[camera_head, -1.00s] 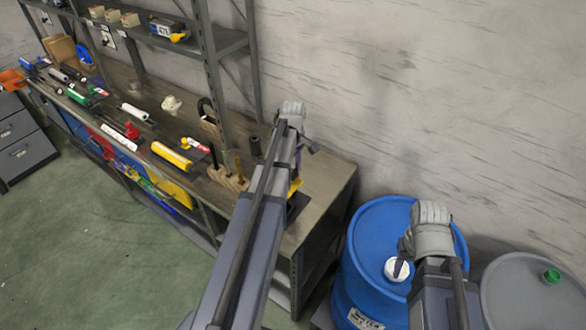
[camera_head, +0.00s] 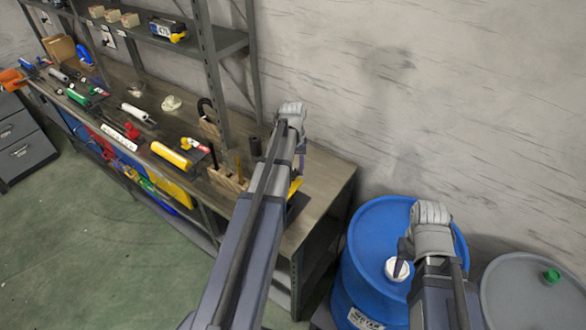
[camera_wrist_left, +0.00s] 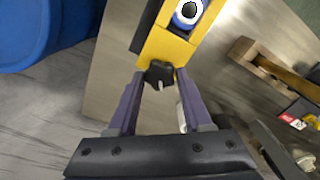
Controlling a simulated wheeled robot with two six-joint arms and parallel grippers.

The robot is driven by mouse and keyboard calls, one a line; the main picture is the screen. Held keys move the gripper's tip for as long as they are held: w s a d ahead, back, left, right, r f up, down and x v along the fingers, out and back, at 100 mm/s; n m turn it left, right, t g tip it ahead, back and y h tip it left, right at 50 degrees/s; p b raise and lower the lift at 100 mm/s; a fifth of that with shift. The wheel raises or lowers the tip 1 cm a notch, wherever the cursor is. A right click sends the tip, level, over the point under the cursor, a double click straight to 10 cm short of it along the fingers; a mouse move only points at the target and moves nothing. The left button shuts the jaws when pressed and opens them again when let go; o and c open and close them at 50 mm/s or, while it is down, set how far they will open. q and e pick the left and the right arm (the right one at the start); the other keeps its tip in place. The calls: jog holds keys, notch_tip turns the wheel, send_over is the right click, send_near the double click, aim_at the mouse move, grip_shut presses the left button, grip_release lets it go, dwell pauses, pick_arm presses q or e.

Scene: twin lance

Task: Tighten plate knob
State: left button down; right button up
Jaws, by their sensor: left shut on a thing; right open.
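A yellow plate device (camera_wrist_left: 165,45) with a round white-ringed part stands on the workbench in the left wrist view. Its black lobed plate knob (camera_wrist_left: 159,74) sits at its near edge. My left gripper (camera_wrist_left: 160,76) has its two purple fingers on either side of the knob and is shut on it. In the head view my left gripper (camera_head: 301,158) is over the right end of the bench, and my arm hides most of the yellow device (camera_head: 295,187). My right gripper (camera_head: 403,256) is open above the blue barrel, mostly hidden by its own wrist.
The workbench (camera_head: 325,190) holds several tools to the left, with a wooden block (camera_head: 226,180) close to my left arm. A shelf post (camera_head: 212,80) rises behind. The blue barrel (camera_head: 365,225) and a grey barrel (camera_head: 530,300) stand at right.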

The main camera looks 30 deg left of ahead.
aim_at(293, 172)
pick_arm(q)
jog(key=m, duration=0.6)
jog(key=shift+m, duration=0.3)
dwell(0.5)
jog(key=shift+c, duration=1.6)
grip_release()
notch_tip(293, 172, up, 8)
jog(key=p, duration=0.8)
jog(key=shift+f, duration=0.1)
